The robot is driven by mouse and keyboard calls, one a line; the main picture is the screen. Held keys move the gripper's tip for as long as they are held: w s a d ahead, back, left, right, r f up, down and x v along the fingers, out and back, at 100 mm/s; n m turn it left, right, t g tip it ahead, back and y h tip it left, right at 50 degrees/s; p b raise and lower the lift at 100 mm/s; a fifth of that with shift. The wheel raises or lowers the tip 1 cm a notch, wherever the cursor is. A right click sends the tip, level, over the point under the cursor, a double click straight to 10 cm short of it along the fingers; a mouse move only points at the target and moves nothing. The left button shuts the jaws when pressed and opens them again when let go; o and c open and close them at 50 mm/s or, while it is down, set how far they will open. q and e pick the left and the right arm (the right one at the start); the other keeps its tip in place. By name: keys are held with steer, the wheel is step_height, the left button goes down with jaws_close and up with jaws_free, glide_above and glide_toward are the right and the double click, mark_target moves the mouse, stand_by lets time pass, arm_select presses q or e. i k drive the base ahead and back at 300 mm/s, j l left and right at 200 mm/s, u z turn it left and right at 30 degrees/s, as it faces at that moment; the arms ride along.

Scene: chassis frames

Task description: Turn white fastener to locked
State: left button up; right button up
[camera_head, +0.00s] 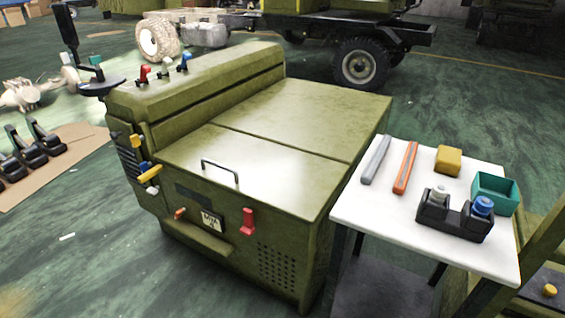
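A small white-topped round piece (440,194) stands upright in a black holder (433,219) on the white side table at right. Neither of my grippers shows in the head view, and nothing of mine touches these pieces.
The white table (380,212) also bears a grey bar (376,159), an orange bar (405,167), a yellow block (448,160) and a teal box (494,192). A green chassis body (290,120) with a red lever (248,221) stands left of it. Floor is open at front left.

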mark_target(153, 191)
steer(key=i+j, duration=0.1)
steer(key=j, duration=0.2)
steer(key=i+j+z, duration=0.1)
steer(key=j, duration=0.25)
steer(key=i+j, duration=0.15)
steer(key=j, duration=0.15)
steer(key=i+j+z, duration=0.1)
steer(key=j, duration=0.25)
